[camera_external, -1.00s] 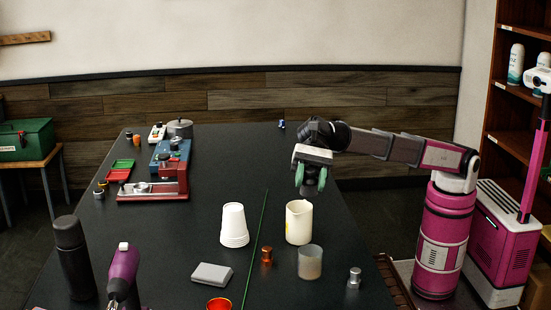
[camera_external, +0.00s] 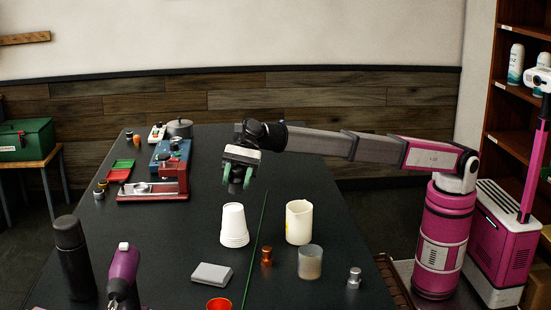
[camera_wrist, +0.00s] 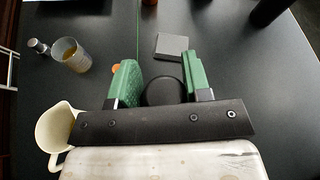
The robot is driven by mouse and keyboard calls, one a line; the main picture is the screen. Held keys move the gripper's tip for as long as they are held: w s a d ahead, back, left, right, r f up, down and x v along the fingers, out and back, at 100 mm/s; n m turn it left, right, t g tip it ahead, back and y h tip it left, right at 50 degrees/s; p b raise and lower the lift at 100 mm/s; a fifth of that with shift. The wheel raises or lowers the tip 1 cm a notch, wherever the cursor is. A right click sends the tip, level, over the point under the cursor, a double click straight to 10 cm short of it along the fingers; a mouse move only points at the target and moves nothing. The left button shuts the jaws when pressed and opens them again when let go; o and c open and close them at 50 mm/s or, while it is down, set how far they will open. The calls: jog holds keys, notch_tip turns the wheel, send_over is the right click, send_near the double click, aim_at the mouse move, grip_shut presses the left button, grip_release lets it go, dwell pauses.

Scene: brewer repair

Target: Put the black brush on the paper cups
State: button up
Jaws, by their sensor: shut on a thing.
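The black brush (camera_wrist: 162,92) shows in the wrist view as a dark round shape between the green fingers of my gripper (camera_wrist: 159,75). In the external view my gripper (camera_external: 236,178) is shut on the brush (camera_external: 234,188) and points down above the table. The white paper cups (camera_external: 234,226) stand upside down in a stack, below the brush in the picture, with a visible gap between them. I cannot make out the cups in the wrist view.
A cream pitcher (camera_external: 299,222) stands right of the cups, with a clear beaker (camera_external: 310,262) and a copper piece (camera_external: 266,256) in front. A grey block (camera_external: 211,275) lies front left. A thin green rod (camera_external: 257,245) passes beside the cups. A red machine (camera_external: 170,187) stands back left.

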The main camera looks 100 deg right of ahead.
aim_at(233, 192)
jog(key=shift+w+d+f, duration=0.3)
jog(key=shift+w+f, duration=0.15)
jog(key=shift+w, duration=0.15)
jog(key=shift+f, duration=2)
jog(key=shift+f, duration=0.1)
jog(key=o, duration=0.9)
jog(key=shift+o, duration=0.2)
jog(key=shift+d, duration=0.2)
jog(key=v, duration=1.1)
jog(key=shift+d+r, duration=0.3)
jog(key=shift+s, duration=0.1)
jog(key=shift+a, duration=0.1)
